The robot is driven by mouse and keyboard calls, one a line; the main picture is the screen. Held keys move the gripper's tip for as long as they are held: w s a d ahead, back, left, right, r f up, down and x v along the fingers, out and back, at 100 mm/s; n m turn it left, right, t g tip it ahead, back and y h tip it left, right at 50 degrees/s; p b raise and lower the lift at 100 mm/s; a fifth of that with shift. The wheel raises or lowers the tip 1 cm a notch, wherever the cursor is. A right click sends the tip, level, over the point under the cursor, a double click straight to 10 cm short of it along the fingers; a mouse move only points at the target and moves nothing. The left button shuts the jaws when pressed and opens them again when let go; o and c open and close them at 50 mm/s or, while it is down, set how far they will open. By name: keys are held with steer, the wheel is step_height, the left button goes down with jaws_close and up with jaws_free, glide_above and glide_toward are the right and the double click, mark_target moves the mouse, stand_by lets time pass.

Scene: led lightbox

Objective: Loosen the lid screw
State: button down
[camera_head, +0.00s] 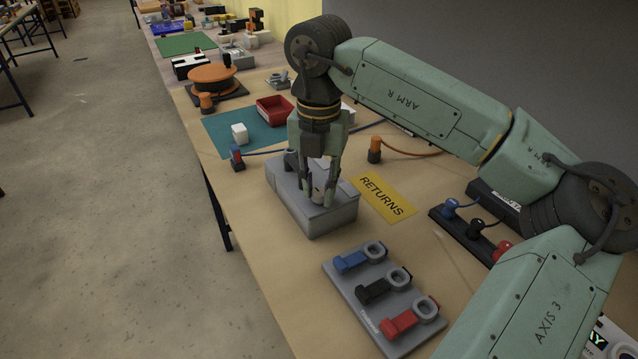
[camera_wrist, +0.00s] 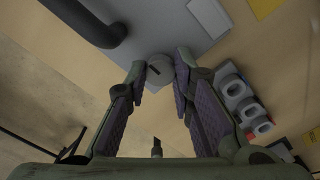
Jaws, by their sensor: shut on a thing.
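A grey box (camera_head: 330,222) with a flat grey lid stands on the bench in the head view. The lid (camera_wrist: 165,28) fills the upper middle of the wrist view, with a dark handle (camera_wrist: 85,20) on it. My gripper (camera_head: 321,194) points down over the near part of the lid. Its fingers are closed on the lid screw (camera_wrist: 160,70), a pale round knob with a dark mark on its top. In the head view the screw (camera_head: 319,188) shows between the fingertips, partly covered by them.
A yellow RETURNS label (camera_head: 382,199) lies right of the box. A grey board (camera_head: 372,322) with blue, black and red plugs lies in front.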

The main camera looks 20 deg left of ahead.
steer(key=shift+n+b, duration=0.35)
steer(key=shift+n, duration=0.05)
steer(key=n+b, duration=0.1)
steer(key=n, duration=0.1)
steer(key=shift+f+n+b, duration=0.1)
steer(key=shift+n+b, duration=0.2)
steer(key=shift+n, duration=0.1)
steer(key=n+b, duration=0.1)
steer(key=n, duration=0.3)
steer(key=shift+n, duration=0.3)
steer(key=n+b, duration=0.1)
steer(key=n, duration=0.3)
steer(key=shift+n, duration=2.1)
steer(key=c, duration=1.4)
jaws_free()
steer(key=shift+o, duration=0.2)
